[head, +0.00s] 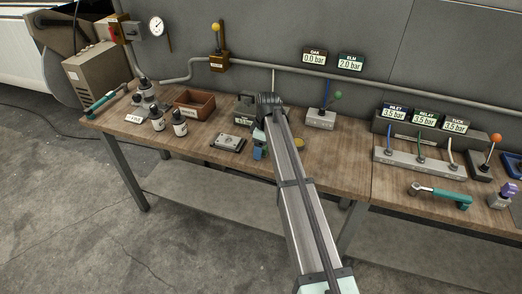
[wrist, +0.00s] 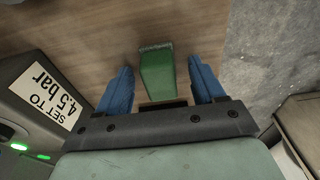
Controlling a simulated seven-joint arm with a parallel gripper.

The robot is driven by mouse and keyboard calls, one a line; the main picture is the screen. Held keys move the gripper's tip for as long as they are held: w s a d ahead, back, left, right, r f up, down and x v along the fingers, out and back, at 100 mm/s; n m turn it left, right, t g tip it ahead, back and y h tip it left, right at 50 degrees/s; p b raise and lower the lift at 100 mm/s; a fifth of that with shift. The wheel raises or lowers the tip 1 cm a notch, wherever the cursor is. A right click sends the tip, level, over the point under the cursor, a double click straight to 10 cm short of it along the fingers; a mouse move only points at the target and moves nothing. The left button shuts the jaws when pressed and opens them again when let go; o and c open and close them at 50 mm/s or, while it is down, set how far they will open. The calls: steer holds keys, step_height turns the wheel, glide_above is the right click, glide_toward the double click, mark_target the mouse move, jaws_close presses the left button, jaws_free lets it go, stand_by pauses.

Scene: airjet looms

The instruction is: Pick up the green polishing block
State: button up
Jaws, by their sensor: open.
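The green polishing block (wrist: 157,76) shows in the wrist view, lying on the wooden bench top (wrist: 100,30). It has a pale, rough-looking strip along its far end. My gripper (wrist: 157,90) is open, with one blue finger on each side of the block and a visible gap on both sides. Nothing is held. In the head view, a blue part of my gripper (head: 258,152) shows beside my arm, and I cannot make out the block there.
A dark box with a "SET TO 4.5 bar" label (wrist: 45,98) stands close at the left in the wrist view. The bench edge lies at the right there. In the head view, a metal fixture (head: 229,142), wooden tray (head: 195,102) and lever box (head: 320,119) stand on the bench.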

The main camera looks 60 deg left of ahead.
steer(key=c, duration=1.1)
step_height(320, 180, up, 10)
steer(key=shift+r, duration=0.1)
stand_by(0.3)
